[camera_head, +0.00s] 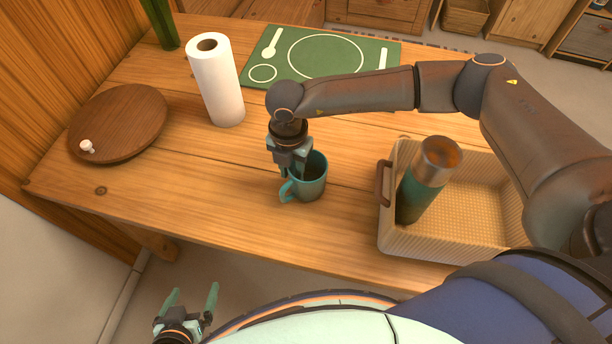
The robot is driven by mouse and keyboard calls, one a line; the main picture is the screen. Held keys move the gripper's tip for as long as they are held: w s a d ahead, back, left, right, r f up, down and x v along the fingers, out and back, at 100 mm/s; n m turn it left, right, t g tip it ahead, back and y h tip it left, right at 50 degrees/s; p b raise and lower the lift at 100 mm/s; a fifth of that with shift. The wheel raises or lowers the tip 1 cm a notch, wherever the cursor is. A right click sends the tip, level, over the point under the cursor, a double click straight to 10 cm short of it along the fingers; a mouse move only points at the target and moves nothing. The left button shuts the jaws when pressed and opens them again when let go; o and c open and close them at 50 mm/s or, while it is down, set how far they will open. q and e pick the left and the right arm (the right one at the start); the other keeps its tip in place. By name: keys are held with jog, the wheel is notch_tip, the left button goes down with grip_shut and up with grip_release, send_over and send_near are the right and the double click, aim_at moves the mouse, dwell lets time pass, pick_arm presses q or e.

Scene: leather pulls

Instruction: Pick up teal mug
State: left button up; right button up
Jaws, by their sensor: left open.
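The teal mug (312,188) stands upright on the wooden table (220,190), with its handle toward the lower left. My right gripper (292,168) points down at the mug's rim on its left side. Its fingertips are hidden against or inside the mug, so I cannot tell whether they grip it. My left gripper (193,296) is at the bottom left, below the table's front edge, with its two teal fingers apart and nothing between them.
A beige basket (480,215) holding a teal bottle (422,182) stands right of the mug. The table left of the mug is clear.

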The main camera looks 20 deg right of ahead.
grip_shut()
dwell(1.0)
